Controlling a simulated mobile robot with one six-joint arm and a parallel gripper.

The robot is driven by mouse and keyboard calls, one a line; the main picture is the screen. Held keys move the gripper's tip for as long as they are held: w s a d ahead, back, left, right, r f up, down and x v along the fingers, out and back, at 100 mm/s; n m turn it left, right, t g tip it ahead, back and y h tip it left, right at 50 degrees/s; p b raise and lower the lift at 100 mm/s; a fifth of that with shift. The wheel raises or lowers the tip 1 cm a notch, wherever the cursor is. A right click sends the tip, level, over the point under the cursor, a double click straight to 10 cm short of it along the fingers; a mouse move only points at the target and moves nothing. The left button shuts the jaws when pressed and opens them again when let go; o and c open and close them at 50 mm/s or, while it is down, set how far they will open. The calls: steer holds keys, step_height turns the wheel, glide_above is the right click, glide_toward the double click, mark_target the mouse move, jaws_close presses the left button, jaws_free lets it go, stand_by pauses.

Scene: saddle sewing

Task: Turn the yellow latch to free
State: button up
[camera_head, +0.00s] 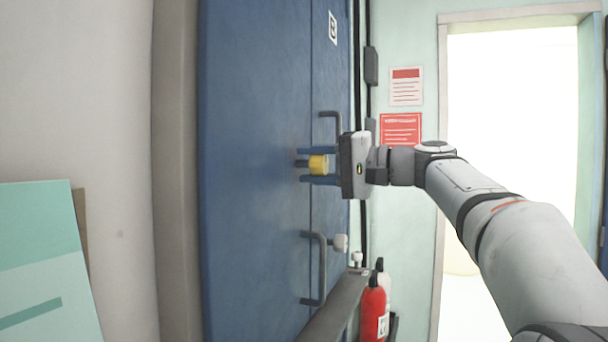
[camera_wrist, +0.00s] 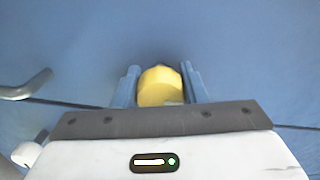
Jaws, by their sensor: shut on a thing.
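The yellow latch (camera_head: 318,165) is a small yellow knob on the face of a blue door (camera_head: 255,120). In the wrist view the yellow latch (camera_wrist: 160,87) sits between the two blue-grey fingers. My gripper (camera_head: 318,165) reaches in from the right, with one finger above the latch and one below it. It is shut on the latch; in the wrist view my gripper (camera_wrist: 160,88) has a finger on each side of it. The dark part behind the latch is mostly hidden.
A grey bar handle (camera_head: 322,270) is below the gripper, and another handle (camera_head: 331,116) is just above. A white knob (camera_head: 340,243) sits beside the lower handle. A red fire extinguisher (camera_head: 373,310) stands at lower right. A bright doorway (camera_head: 510,130) is at right.

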steer(key=shift+w+d, duration=0.1)
stand_by(0.3)
steer(key=o, duration=0.6)
steer(key=shift+c, duration=0.2)
steer(key=shift+o, duration=0.8)
steer(key=shift+d, duration=0.3)
steer(key=shift+o, duration=1.2)
steer(key=shift+a, duration=0.2)
steer(key=shift+d, duration=0.15)
steer(key=v, duration=0.7)
steer(key=shift+d, duration=0.3)
